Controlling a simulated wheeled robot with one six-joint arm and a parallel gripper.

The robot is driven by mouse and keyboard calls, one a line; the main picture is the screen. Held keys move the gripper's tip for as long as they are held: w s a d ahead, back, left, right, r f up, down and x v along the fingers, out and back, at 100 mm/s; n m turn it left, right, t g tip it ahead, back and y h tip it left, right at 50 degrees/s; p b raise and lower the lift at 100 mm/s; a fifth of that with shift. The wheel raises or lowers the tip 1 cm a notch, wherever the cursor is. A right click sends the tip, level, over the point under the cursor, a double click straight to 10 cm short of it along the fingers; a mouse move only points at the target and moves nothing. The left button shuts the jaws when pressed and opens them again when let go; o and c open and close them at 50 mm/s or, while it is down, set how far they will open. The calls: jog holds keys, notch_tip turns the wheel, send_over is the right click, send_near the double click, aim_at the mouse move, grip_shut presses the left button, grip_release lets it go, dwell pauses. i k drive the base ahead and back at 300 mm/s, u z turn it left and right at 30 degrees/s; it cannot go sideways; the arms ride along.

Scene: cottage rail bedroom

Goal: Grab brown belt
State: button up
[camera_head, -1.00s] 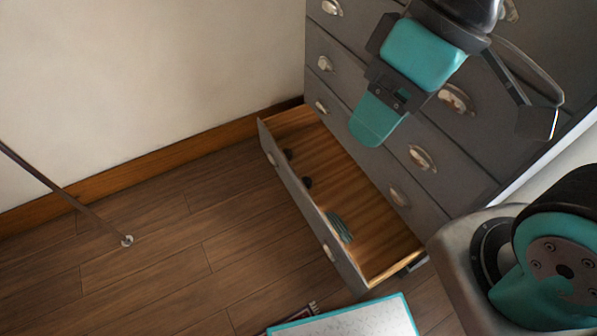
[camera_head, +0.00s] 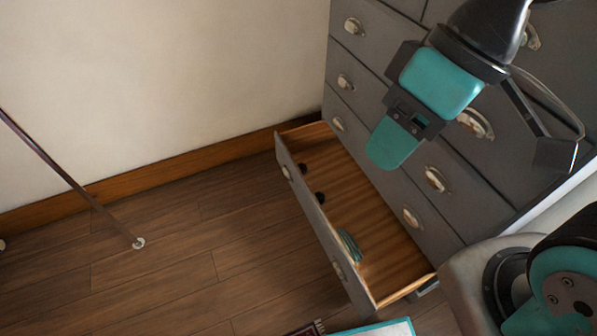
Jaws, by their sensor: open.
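I cannot make out a brown belt for certain. The pulled-out bottom drawer (camera_head: 375,225) of the grey dresser holds two small dark round items (camera_head: 303,168) near its far end and a teal-green striped item (camera_head: 349,245) nearer its front end. Whether either dark item is a rolled belt is too small to tell. My gripper (camera_head: 400,140), teal and black, hangs in front of the dresser, above and to the right of the drawer in the picture. It is open, with nothing seen in it, and apart from the drawer items.
The grey dresser (camera_head: 470,195) with metal cup handles fills the right. A thin dark pole (camera_head: 75,188) slants at the left. A teal-edged pale panel (camera_head: 385,330) and a dark fringed textile (camera_head: 308,328) lie at the bottom. The wooden floor (camera_head: 230,235) left of the drawer is clear.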

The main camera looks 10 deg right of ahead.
aim_at(303, 167)
jog(key=u, duration=0.55)
jog(key=k, duration=0.6)
jog(key=u, duration=1.15)
jog(key=i, duration=2)
jog(key=z, duration=0.85)
jog(key=i, duration=0.8)
jog(key=z, duration=0.95)
jog(key=i, duration=0.25)
jog(key=z, duration=0.2)
